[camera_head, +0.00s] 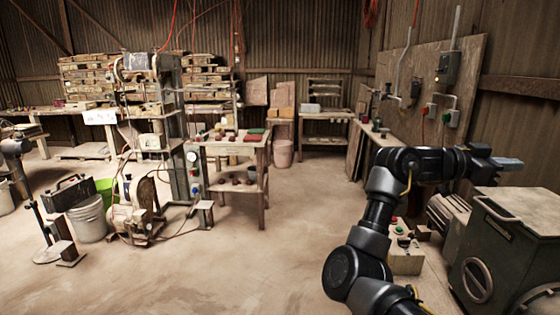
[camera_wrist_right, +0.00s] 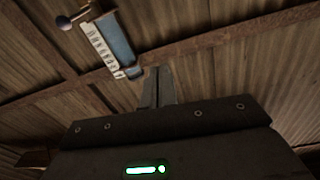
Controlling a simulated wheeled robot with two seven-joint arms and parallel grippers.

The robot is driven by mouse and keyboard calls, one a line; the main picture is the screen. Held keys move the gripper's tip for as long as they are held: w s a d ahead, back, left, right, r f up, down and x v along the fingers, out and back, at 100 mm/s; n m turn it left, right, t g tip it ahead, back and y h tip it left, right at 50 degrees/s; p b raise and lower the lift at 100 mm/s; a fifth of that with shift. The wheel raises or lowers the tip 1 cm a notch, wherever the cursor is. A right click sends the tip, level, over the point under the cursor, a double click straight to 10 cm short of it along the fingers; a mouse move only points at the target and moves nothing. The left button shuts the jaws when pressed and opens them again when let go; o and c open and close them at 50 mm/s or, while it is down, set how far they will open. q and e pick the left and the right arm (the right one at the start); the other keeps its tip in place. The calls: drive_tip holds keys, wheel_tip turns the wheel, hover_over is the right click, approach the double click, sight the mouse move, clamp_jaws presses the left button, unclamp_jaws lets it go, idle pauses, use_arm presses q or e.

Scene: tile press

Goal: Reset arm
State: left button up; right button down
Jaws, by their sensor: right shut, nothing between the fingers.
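My right arm reaches up from the lower right in the head view, bent at the elbow, with its forearm level. My right gripper (camera_head: 508,163) points to the right, above the dark green machine, and is shut and empty. In the right wrist view the closed fingers (camera_wrist_right: 153,88) stand upright together against the wooden wall and beams. My left arm and left gripper are not in the head view.
The dark green machine (camera_head: 510,245) stands below my right gripper, with a small control box (camera_head: 405,258) beside it. The middle floor is clear.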

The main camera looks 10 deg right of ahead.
use_arm(q)
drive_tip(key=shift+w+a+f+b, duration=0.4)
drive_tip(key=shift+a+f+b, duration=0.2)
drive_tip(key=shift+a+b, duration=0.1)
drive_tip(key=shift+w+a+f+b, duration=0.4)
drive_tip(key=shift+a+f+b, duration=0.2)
drive_tip(key=shift+b, duration=0.05)
use_arm(e)
drive_tip(key=shift+s+d+f, duration=0.2)
drive_tip(key=shift+d+f, duration=1.05)
drive_tip(key=shift+f, duration=0.1)
